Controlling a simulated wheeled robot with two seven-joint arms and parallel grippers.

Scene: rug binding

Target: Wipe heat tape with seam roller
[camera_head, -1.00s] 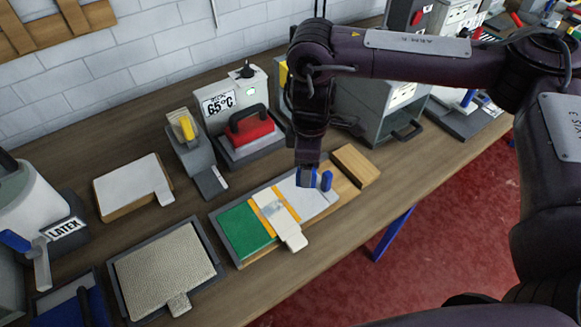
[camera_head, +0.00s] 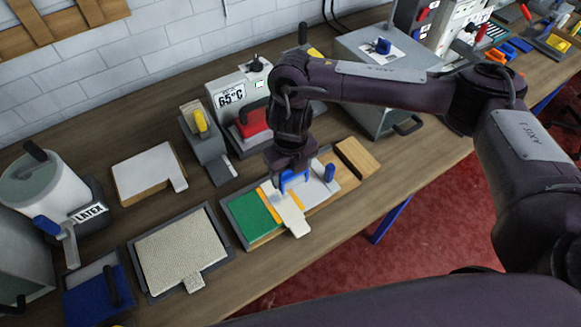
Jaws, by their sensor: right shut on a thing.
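My right gripper (camera_head: 291,172) points down over the middle of the seam board (camera_head: 240,242). It is shut on a blue handle (camera_head: 294,181), which looks like the seam roller's; my gripper hides most of the tool. The heat tape (camera_head: 292,214) is a pale strip with a tab over the board's front edge, between orange bands. The handle is just behind the tape's visible part; I cannot tell whether the roller touches it. A green piece (camera_head: 254,218) lies left of the tape and a light grey piece (camera_head: 318,188) right of it. My left gripper is out of view.
A blue post (camera_head: 330,172) stands on the grey piece close to my gripper. A wooden block (camera_head: 357,158) is at the board's right end. A beige rug sample (camera_head: 180,248) lies left. Bare bench shows in front.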

